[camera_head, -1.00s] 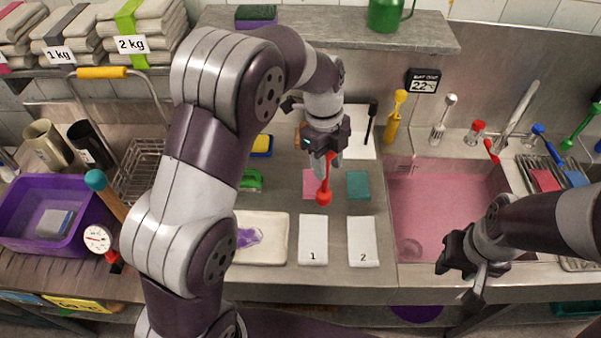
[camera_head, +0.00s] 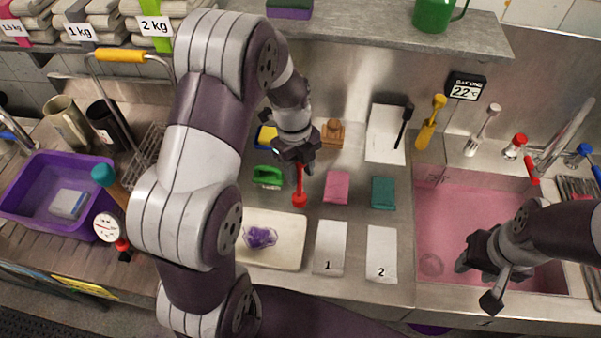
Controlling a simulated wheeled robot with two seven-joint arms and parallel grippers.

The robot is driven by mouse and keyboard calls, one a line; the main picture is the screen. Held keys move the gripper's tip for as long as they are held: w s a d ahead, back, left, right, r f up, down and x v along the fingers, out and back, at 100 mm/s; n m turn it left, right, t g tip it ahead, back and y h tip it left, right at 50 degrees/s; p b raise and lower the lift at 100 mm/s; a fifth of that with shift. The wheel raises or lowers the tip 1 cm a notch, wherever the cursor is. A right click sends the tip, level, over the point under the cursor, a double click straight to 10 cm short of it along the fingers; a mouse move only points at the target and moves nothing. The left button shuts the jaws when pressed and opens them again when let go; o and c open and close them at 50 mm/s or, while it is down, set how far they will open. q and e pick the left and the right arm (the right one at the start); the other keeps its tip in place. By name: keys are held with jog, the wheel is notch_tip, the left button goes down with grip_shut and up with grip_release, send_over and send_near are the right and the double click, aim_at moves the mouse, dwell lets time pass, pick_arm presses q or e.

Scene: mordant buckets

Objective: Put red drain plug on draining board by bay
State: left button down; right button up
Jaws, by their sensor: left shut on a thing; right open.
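My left gripper (camera_head: 299,162) is shut on the red drain plug (camera_head: 300,197). The plug hangs below the fingers by its upright stem, its wider red end down, over the steel counter between the green-handled brush and the pink sponge. The ridged draining board (camera_head: 85,252) is at the left, partly covered by a purple tub and partly hidden behind my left arm. My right gripper (camera_head: 477,281) is open and empty at the front edge of the pink-filled sink.
The purple tub (camera_head: 28,205), a dial thermometer (camera_head: 107,227) and a wire rack (camera_head: 147,160) crowd the left. A white tray (camera_head: 285,259), cards 1 (camera_head: 330,248) and 2 (camera_head: 381,254), a pink sponge (camera_head: 337,187) and a teal sponge (camera_head: 383,193) lie on the counter. The sink (camera_head: 470,210) is right.

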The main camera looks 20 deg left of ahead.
aim_at(301, 187)
pick_arm(q)
notch_tip(301, 187, down, 2)
jog(key=shift+s+d+f+p, duration=0.1)
jog(key=shift+s+f+p, duration=0.05)
jog(key=shift+p, duration=0.15)
jog(key=shift+f, duration=0.25)
jog(key=c, duration=1.1)
grip_release()
jog(key=shift+f, duration=0.1)
jog(key=o, duration=0.4)
jog(key=shift+o, duration=0.2)
